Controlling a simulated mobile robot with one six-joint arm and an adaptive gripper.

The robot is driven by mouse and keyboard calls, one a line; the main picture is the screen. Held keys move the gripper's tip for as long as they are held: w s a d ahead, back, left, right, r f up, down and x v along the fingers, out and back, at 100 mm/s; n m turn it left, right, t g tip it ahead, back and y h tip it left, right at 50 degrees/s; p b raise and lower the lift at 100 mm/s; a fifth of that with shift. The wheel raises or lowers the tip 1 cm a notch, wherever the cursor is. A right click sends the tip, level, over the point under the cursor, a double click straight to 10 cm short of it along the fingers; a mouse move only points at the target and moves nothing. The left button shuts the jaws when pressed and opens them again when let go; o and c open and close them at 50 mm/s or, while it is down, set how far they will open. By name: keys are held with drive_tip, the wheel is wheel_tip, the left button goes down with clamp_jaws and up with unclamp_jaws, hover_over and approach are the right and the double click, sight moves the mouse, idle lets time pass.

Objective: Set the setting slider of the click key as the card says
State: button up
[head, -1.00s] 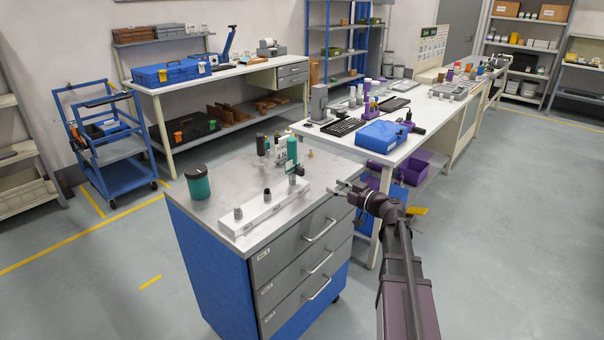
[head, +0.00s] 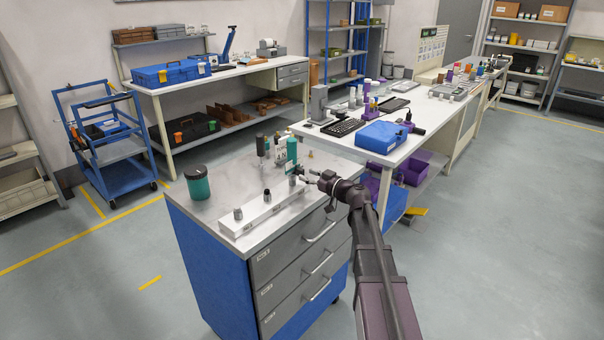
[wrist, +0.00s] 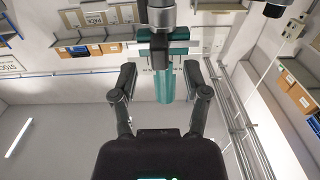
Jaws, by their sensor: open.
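A long pale bar (head: 255,217) lies on the cabinet top in the head view. Along it stand several small dark and metallic knobs, one at the near end (head: 238,213), one mid-bar (head: 267,195) and one at the far right (head: 292,180). I cannot tell which part is the click key's slider, and no card is readable. My gripper (head: 306,175) is open beside the far right knob. In the wrist view its fingers (wrist: 160,80) stand apart, with a teal upright piece (wrist: 178,62) and a grey metallic post (wrist: 161,12) beyond; contact is unclear.
A dark-lidded teal jar (head: 197,184) stands at the left of the cabinet top (head: 222,180). A white bench with a blue case (head: 381,136) lies beyond, to the right.

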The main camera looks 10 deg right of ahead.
sight(300, 172)
drive_tip(key=shift+x, duration=1.45)
clamp_jaws()
